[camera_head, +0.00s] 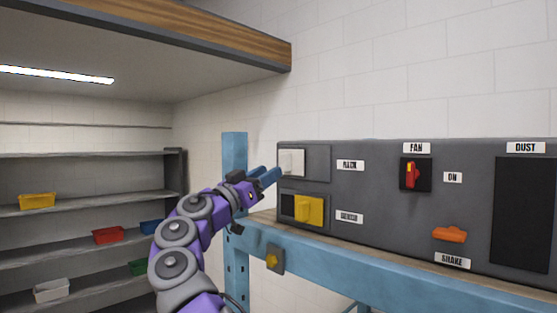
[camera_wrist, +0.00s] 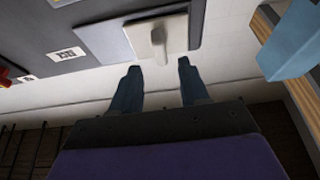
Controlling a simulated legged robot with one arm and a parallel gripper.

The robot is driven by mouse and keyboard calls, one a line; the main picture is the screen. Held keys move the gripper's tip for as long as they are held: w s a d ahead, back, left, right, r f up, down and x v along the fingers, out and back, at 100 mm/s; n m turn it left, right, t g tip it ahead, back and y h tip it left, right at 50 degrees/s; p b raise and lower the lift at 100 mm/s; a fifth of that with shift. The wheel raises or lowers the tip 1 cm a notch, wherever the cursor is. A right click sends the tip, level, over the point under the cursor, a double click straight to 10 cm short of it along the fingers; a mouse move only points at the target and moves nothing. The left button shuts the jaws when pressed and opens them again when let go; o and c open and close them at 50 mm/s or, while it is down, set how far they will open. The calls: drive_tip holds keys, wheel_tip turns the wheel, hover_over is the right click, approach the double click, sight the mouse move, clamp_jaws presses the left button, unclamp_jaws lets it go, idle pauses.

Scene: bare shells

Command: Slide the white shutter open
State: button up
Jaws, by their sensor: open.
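The white shutter (camera_head: 291,162) sits at the left end of a dark frame in the upper left of the grey panel. In the wrist view the white shutter (camera_wrist: 157,36) shows a raised handle pointing toward my gripper. My gripper (camera_head: 271,176) is just left of the shutter in the head view, with blue fingers reaching toward it. In the wrist view my gripper (camera_wrist: 156,76) is open, its fingers apart on either side of the handle's line and short of it. Nothing is between the fingers. Whether a finger touches the panel cannot be told.
Below the shutter is a yellow shutter (camera_head: 309,209). The panel (camera_head: 376,190) also carries a red fan switch (camera_head: 411,174) and an orange shake handle (camera_head: 449,234). A blue post (camera_head: 235,165) stands close behind my arm. Shelves with coloured bins (camera_head: 38,200) are at left.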

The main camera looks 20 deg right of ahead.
sight(281, 164)
drive_tip(key=p+x, duration=0.1)
drive_tip(key=x, duration=0.3)
drive_tip(key=shift+r+p, duration=0.1)
drive_tip(key=shift+p, duration=0.2)
drive_tip(key=shift+w+d+r, duration=0.25)
drive_tip(key=shift+d, duration=0.25)
drive_tip(key=c, duration=0.5)
clamp_jaws()
